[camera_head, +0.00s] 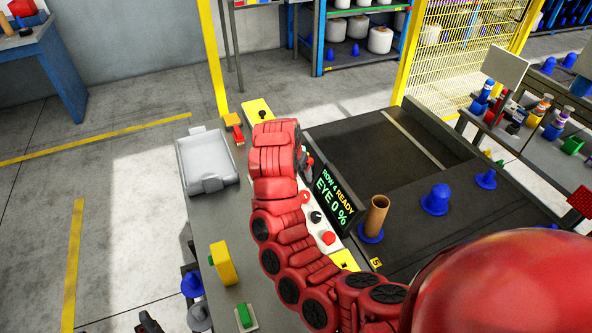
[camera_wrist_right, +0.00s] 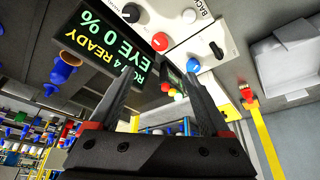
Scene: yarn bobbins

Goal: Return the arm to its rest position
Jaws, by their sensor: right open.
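My right arm (camera_head: 290,255) is red and curves up from the lower right, over the control panel, in the head view. Its end segment (camera_head: 275,150) is above the grey bench, left of the display; the gripper there is mostly hidden by the arm. In the right wrist view my right gripper (camera_wrist_right: 160,76) has its two black fingers spread, with nothing between them. The panel's knobs and buttons show beyond the fingertips. A small dark shape at the lower left edge of the head view may be part of my left gripper (camera_head: 149,323); its jaws cannot be made out.
The display (camera_head: 335,198) reads "ROW 4 READY EYE 0 %". A brown tube (camera_head: 376,215) stands on a blue peg on the dark machine deck, near other blue pegs (camera_head: 436,200). A grey tray (camera_head: 207,160) and a yellow block (camera_head: 223,263) sit on the bench. Floor at left is largely clear.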

